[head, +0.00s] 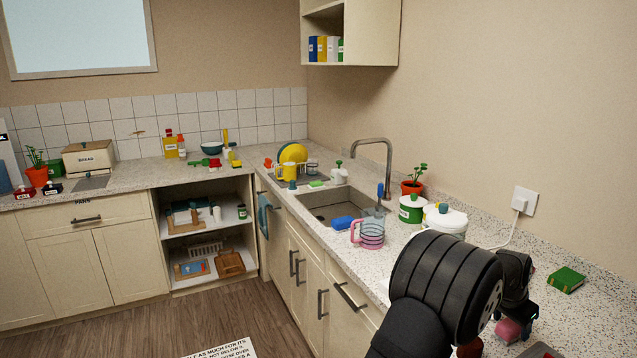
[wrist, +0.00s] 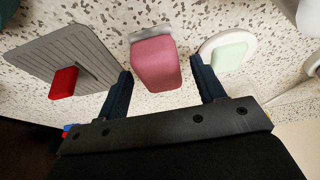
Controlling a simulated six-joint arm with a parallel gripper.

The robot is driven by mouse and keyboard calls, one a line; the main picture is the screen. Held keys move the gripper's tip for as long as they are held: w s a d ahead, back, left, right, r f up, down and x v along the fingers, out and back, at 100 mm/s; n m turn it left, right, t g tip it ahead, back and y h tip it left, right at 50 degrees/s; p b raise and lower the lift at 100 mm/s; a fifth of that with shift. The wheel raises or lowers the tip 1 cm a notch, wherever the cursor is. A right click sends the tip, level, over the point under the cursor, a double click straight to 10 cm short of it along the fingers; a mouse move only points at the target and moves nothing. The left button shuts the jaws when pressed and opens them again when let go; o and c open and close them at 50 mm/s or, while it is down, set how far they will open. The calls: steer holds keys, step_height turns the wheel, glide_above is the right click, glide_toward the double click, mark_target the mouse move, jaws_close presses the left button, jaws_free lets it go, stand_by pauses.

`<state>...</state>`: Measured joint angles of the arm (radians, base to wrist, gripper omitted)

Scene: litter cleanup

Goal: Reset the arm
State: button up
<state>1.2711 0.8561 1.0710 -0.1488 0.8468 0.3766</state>
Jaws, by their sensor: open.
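My gripper (wrist: 164,74) shows in the wrist view with its two dark blue fingers apart. A pink block (wrist: 156,62) with a grey end appears between the fingertips, with a gap on either side; I cannot tell whether it lies level with them. In the head view my arm reaches over the right-hand counter (head: 480,262). My gripper's fingertips are hard to make out there. The pink block (head: 508,330) shows just below my wrist.
In the wrist view, a red block (wrist: 64,82) lies on a grey ridged mat (wrist: 95,50), and a white round dish (wrist: 210,47) holds something pale green. In the head view, a green book (head: 566,279), white tub (head: 445,222), pink-handled jug (head: 370,234) and sink (head: 330,206) share the counter.

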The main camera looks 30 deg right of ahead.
steer(key=shift+d+r, duration=0.2)
steer(key=shift+r, duration=1.05)
steer(key=shift+f, duration=0.1)
